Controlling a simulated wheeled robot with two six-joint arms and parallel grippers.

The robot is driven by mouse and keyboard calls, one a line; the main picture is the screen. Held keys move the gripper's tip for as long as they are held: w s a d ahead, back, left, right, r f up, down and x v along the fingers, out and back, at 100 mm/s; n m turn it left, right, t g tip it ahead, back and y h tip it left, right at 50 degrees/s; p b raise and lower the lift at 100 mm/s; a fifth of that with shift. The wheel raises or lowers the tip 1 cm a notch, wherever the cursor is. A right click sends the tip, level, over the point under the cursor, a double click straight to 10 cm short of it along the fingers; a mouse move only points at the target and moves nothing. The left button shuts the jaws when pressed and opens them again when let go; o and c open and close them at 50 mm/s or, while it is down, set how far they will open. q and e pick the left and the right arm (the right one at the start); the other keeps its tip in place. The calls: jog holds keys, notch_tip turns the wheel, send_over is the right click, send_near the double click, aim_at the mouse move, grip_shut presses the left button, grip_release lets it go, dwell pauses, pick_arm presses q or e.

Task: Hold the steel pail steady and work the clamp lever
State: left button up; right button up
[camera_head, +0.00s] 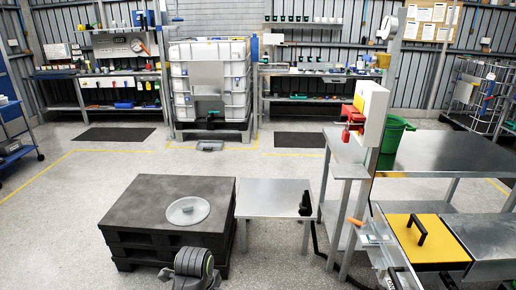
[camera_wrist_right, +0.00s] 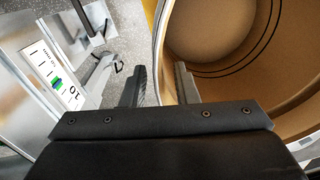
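In the right wrist view, a round container with a tan inside and a pale rim, apparently the steel pail (camera_wrist_right: 235,70), fills the right side. My right gripper (camera_wrist_right: 160,85) is open at its near edge, one finger left of the wall, the other overlapping it. Contact cannot be told. The pail is not clear in the head view. An orange-handled metal fitting, perhaps the clamp lever (camera_head: 356,222), sits on the steel frame at right; metal brackets (camera_wrist_right: 100,70) show left of my right gripper.
A yellow panel (camera_head: 408,248) has a black handle. Floor behind is open.

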jog(key=shift+r, duration=0.15)
notch_tip(320, 180, up, 12)
jog(key=shift+d, duration=0.4)
jog(key=o, duration=0.5)
dwell(0.3)
jog(key=r+p, duration=0.2)
jog(key=p, duration=0.1)
jog(key=r+p, duration=0.3)
jog(key=p, duration=0.1)
jog(key=r+p, duration=0.2)
jog(key=p, duration=0.1)
jog(key=shift+d+r, duration=0.3)
jog(key=shift+r, duration=0.05)
dwell(0.4)
jog(key=shift+s+f, duration=0.1)
